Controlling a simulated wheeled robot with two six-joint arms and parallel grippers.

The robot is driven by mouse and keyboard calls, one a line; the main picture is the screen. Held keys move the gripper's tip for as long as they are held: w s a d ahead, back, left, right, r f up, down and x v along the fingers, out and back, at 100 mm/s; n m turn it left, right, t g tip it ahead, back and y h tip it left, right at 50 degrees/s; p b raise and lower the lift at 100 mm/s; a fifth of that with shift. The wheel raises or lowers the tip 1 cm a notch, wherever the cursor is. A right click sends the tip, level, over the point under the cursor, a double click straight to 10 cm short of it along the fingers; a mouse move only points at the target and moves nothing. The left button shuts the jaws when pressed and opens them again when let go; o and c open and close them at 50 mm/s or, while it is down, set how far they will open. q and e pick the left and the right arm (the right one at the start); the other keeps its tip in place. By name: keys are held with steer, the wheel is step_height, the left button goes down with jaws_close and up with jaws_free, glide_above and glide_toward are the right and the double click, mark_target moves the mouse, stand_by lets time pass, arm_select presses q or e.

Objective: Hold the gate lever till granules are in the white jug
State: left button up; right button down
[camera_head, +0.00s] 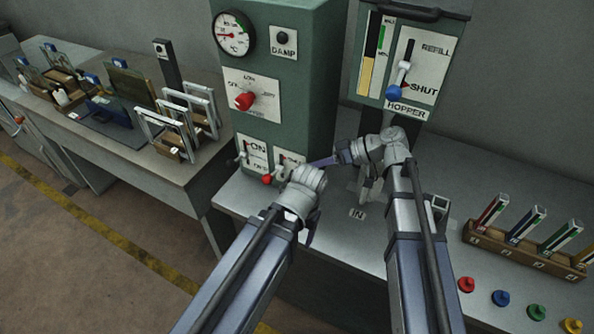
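The hopper (408,111) is at the upper right on a green panel. Its gate lever (395,92) has a blue knob and hangs down, level with the SHUT label and below REFILL. Neither gripper touches this lever. My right gripper (331,160) points left in front of the green cabinet, below and left of the lever; its finger gap is too small to judge. My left arm ends near the ON switches, where its wrist hides the gripper. I cannot make out a white jug; my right arm covers part of the bench under the hopper.
A green cabinet (290,70) carries a dial, a red knob (245,101) and switches. A rack (525,250) of coloured sticks and several coloured buttons are at the right. Frames crowd the left table (110,150).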

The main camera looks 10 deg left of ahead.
steer(key=b, duration=0.4)
glide_toward(267, 179)
steer(key=d+f+x, duration=0.1)
steer(key=x, duration=0.4)
steer(key=shift+w+a+f, duration=0.2)
steer(key=shift+w+a, duration=0.35)
steer(key=shift+a, duration=0.2)
steer(key=f+n+t, duration=0.1)
steer(key=s+f+n+t+h, duration=0.1)
steer(key=f+n+t+h+b, duration=0.1)
steer(key=shift+s+a+f+n+t, duration=0.25)
steer(key=shift+s+f+n+t, duration=0.05)
steer(key=shift+t, duration=0.1)
stand_by(2.2)
stand_by(1.6)
